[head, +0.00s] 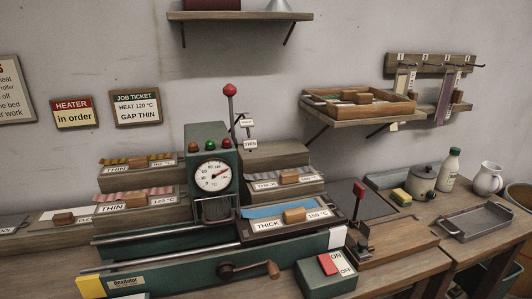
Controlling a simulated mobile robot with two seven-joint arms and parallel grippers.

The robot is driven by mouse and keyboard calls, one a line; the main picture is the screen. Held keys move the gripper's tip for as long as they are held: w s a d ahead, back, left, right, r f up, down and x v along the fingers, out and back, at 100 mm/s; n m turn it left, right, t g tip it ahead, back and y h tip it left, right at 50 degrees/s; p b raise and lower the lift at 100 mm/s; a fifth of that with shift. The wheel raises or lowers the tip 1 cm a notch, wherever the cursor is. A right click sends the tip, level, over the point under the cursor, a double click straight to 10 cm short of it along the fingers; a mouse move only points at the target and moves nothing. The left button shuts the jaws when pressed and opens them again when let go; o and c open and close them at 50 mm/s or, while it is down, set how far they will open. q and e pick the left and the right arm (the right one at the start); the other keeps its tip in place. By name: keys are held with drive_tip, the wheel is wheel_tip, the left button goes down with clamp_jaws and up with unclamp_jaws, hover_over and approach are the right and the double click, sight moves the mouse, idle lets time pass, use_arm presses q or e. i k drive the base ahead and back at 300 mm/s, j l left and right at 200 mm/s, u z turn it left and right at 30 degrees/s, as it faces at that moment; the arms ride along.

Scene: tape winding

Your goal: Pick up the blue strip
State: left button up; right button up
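The block stands in front of part of the strip. Neither my left nor my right gripper shows in the head view.
The green machine (208,150) with dial and red-knobbed lever stands behind the tray. Stepped trays (125,208) flank it. A crank handle (272,269) and red-button switch box (328,265) are in front. A metal tray (475,222), pot and bottle stand right.

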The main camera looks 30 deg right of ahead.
sight(262, 219)
drive_tip(key=k+l+u, duration=0.1)
drive_tip(key=l+u, duration=0.15)
drive_tip(key=l, duration=0.2)
drive_tip(key=k+l+u, duration=0.25)
drive_tip(key=l, duration=0.2)
drive_tip(key=k+l+u, duration=0.2)
drive_tip(key=l, duration=0.2)
drive_tip(key=k+l+u, duration=0.1)
drive_tip(key=l+u, duration=0.15)
drive_tip(key=l, duration=0.15)
drive_tip(key=k+l+u, duration=0.25)
drive_tip(key=l, duration=0.1)
